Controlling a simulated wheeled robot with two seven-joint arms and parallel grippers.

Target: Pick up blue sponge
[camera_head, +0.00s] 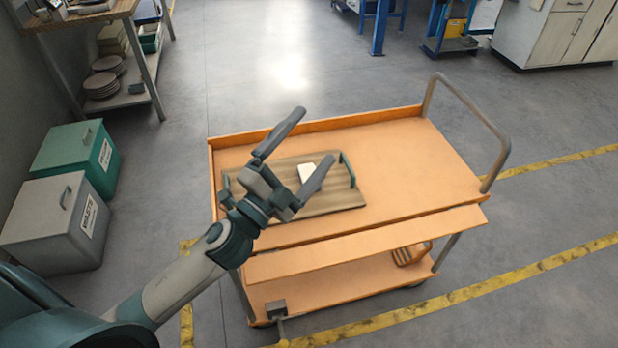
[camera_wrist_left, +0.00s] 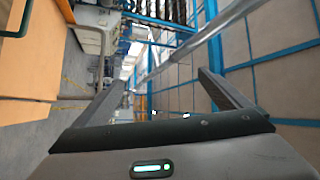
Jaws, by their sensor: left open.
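My left gripper (camera_head: 317,134) is open and empty above the cart, over the brown tray (camera_head: 335,200). Its fingers point toward the upper right in the head view. A small whitish block (camera_head: 306,173) lies on the tray, seen between and beyond the fingers. I cannot make out a blue sponge; the gripper and wrist hide part of the tray. In the left wrist view the open fingers (camera_wrist_left: 160,78) have nothing between them, and the room appears sideways behind them. My right gripper is not in view.
The orange cart (camera_head: 415,165) has a raised rim and a grey handle (camera_head: 470,110) at right. The tray has green handles (camera_head: 347,170). A grey bin (camera_head: 55,222) and a green bin (camera_head: 75,155) stand at left. The cart's right half is clear.

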